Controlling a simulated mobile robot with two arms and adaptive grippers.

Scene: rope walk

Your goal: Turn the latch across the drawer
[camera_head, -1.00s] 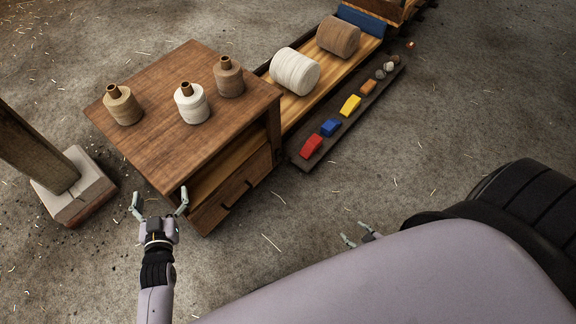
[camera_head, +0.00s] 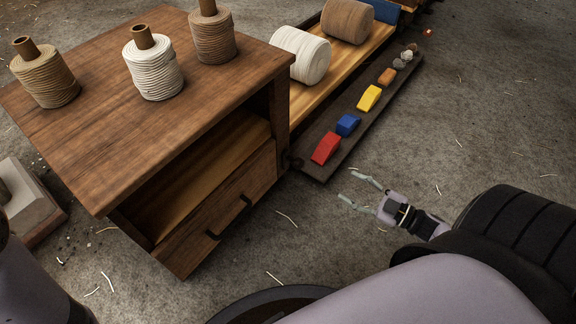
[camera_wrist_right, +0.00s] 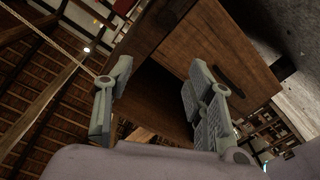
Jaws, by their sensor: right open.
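The wooden cabinet (camera_head: 85,140) stands at the left in the head view. Its closed drawer (camera_head: 183,246) has a dark handle (camera_head: 230,218) and lies below an open shelf. My left gripper is out of view.
Three twine spools, tan (camera_head: 46,76), white (camera_head: 153,66) and brown (camera_head: 213,35), stand on the cabinet. A dark plank with red (camera_head: 326,148), blue (camera_head: 347,125) and yellow (camera_head: 369,98) blocks lies to the right. The floor before the drawer is clear.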

